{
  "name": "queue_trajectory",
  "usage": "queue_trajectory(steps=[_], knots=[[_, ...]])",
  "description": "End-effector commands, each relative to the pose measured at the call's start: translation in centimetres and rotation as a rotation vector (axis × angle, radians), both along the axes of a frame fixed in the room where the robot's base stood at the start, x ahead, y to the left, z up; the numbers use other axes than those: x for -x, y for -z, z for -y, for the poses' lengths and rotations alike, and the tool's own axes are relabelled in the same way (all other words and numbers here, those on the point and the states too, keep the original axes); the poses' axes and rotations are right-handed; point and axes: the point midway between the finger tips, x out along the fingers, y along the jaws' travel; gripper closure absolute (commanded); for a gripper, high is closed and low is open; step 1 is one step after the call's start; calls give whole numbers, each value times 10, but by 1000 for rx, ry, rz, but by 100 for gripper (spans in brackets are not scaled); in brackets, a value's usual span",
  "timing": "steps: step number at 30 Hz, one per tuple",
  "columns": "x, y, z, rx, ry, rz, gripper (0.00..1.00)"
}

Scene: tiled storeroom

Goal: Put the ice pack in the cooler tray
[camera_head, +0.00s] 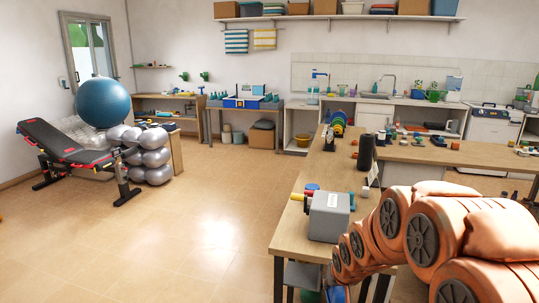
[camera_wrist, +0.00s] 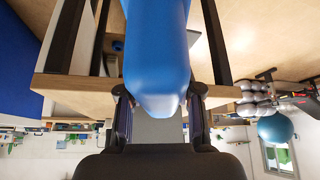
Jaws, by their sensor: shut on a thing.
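My gripper (camera_wrist: 159,98) is shut on a smooth blue block, the ice pack (camera_wrist: 158,50), in the wrist view. One finger lies on each side of it, and its rounded end points toward the wrist. The ice pack's far end runs out of the top of the frame. In the head view my arm hides the gripper; a small blue patch (camera_head: 337,294) below the arm may be part of the ice pack. I cannot identify the cooler tray for certain. A blue-and-white box (camera_head: 244,102) stands on the back table.
A wooden workbench (camera_head: 290,232) stands beside my arm, with a grey box (camera_head: 329,217) and a dark cylinder (camera_head: 366,152) on it. A weight bench (camera_head: 72,146), silver balls (camera_head: 156,158) and a blue exercise ball (camera_head: 103,102) stand at left. The middle floor is clear.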

Motion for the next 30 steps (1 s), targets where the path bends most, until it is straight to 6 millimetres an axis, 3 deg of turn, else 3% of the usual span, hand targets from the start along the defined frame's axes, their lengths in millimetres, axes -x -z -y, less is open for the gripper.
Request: queue_trajectory(steps=[1,13,30], knots=[[1,-16,0,0,0,-1,100],[9,-58,3,2,4,-2,100],[11,-65,3,2,5,1,100]])
